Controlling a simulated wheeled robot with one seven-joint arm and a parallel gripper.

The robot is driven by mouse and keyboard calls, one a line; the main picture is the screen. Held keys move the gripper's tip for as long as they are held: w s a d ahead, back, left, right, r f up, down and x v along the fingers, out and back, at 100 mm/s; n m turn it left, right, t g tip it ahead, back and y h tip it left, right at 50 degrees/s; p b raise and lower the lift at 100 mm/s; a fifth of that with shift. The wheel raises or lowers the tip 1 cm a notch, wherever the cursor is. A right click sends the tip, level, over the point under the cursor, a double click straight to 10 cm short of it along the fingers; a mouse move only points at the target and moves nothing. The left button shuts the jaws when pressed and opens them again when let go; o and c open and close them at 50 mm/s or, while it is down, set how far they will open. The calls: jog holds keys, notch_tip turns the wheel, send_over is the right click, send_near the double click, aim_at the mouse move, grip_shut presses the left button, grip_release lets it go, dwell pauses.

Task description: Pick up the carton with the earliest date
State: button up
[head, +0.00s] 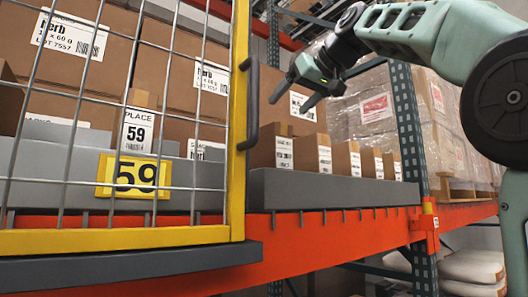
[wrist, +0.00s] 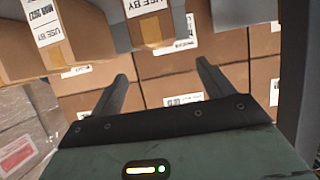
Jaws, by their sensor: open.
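Several small brown cartons with white labels stand in a row on the grey ledge (head: 330,190) in the head view, among them a left one (head: 283,152), a middle one (head: 346,158) and a right one (head: 392,166). Their dates are too small to read there. My gripper (head: 294,97) is open and empty, above and apart from the row. Its two fingers (wrist: 161,70) show spread in the wrist view.
A yellow-framed mesh gate (head: 239,120) with a black handle (head: 248,100) covers the left part of the shelf. Behind it are large herb cartons (head: 75,50) and a yellow 59 sign (head: 134,176). An orange beam (head: 330,235) runs below; a green rack post (head: 408,120) stands right.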

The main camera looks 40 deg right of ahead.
aim_at(269, 128)
jog(key=p+x, duration=0.1)
jog(key=x, duration=0.4)
jog(key=shift+w+f, duration=0.1)
jog(key=shift+w, duration=0.3)
jog(key=shift+p+x, duration=1.35)
jog(key=shift+x, duration=1.25)
jog(key=shift+s+f, duration=0.15)
jog(key=c, duration=1.7)
jog(key=shift+c, duration=0.2)
